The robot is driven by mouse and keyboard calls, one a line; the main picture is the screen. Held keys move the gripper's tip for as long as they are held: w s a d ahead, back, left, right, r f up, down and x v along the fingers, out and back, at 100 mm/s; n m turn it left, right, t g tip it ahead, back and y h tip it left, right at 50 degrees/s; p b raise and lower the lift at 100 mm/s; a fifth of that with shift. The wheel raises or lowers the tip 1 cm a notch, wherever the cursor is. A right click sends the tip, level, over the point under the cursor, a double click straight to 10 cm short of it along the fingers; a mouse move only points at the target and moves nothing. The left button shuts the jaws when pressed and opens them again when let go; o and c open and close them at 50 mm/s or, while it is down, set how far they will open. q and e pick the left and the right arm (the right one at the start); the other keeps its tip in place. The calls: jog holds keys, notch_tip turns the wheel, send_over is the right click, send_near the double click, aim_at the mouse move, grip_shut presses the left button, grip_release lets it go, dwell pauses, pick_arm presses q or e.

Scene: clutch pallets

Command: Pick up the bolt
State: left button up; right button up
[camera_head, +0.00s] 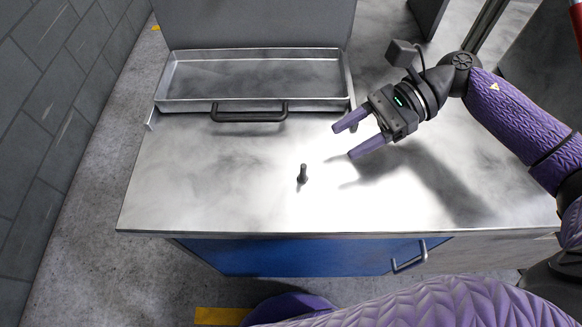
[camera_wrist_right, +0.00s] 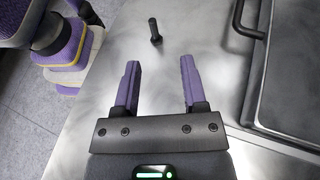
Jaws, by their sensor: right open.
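A small dark bolt (camera_head: 302,174) stands upright on the metal tabletop (camera_head: 220,190), near its front middle in the head view. In the right wrist view the bolt (camera_wrist_right: 154,30) is beyond the fingertips, between their lines and nearly centred. My right gripper (camera_head: 341,141) is open and empty. It is up and to the right of the bolt in the head view, with its fingers pointing left and apart from the bolt. Both purple fingers also show in the right wrist view (camera_wrist_right: 159,62). My left gripper is not in view.
A shallow metal tray (camera_head: 178,104) with a dark handle (camera_head: 250,113) lies at the back left of the table. A blue drawer front (camera_head: 300,257) with a handle is below the front edge. The tabletop around the bolt is clear. A grey brick wall stands at the left.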

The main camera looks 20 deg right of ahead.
aim_at(308, 177)
jog(key=x, duration=0.2)
jog(key=b+x, duration=0.1)
jog(key=x, duration=0.5)
jog(key=shift+s+f, duration=0.1)
jog(key=shift+s, duration=0.3)
grip_shut()
